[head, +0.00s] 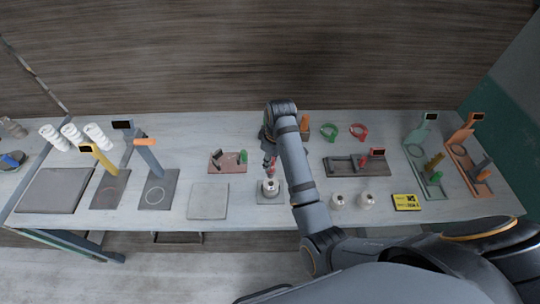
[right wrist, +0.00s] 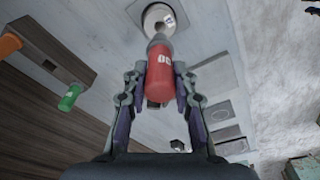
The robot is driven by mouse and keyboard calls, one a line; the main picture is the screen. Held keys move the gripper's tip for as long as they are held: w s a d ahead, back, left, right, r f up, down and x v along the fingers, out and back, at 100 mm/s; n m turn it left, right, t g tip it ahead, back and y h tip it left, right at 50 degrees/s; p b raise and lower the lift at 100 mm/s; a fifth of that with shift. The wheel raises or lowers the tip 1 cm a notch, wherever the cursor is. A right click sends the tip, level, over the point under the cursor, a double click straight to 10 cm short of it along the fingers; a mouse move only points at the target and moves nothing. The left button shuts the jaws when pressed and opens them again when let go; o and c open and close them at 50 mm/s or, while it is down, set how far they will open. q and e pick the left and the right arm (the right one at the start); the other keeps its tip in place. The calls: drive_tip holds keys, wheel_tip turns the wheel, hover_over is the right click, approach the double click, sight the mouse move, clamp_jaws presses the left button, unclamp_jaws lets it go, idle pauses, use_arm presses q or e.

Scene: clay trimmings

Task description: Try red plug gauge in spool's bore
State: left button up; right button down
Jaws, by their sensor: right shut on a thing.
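My right gripper (head: 270,158) is shut on the red plug gauge (head: 272,168), just behind the spool in the head view. In the right wrist view, the gripper (right wrist: 160,88) has a finger on each side of the red gauge (right wrist: 159,80), which carries white marks. Its grey end points at the white spool (right wrist: 151,17). The spool (head: 269,188) stands on a small grey plate (head: 263,199) in the head view. The gauge's end overlaps the spool's near edge in the wrist view; I cannot tell whether it is in the bore. My left gripper is not in view.
Two more spools (head: 337,201) stand right of my arm. A yellow-black label block (head: 406,202) lies near the front edge. A pink fixture (head: 223,168), a dark fixture (head: 340,170) and red (head: 358,131) and green (head: 328,131) ring gauges are around. A bare grey plate (head: 208,201) lies left.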

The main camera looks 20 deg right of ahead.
sight(272, 171)
wheel_tip(272, 171, down, 3)
drive_tip(key=shift+s+d+r, duration=0.1)
drive_tip(key=shift+f, duration=0.6)
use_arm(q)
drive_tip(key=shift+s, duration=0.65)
use_arm(e)
drive_tip(key=shift+f, duration=0.2)
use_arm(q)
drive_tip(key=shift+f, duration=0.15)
use_arm(e)
drive_tip(key=shift+f, duration=0.45)
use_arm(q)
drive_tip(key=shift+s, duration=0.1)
use_arm(e)
drive_tip(key=shift+f, duration=0.1)
idle(0.5)
drive_tip(key=shift+s+f, duration=0.2)
idle(0.4)
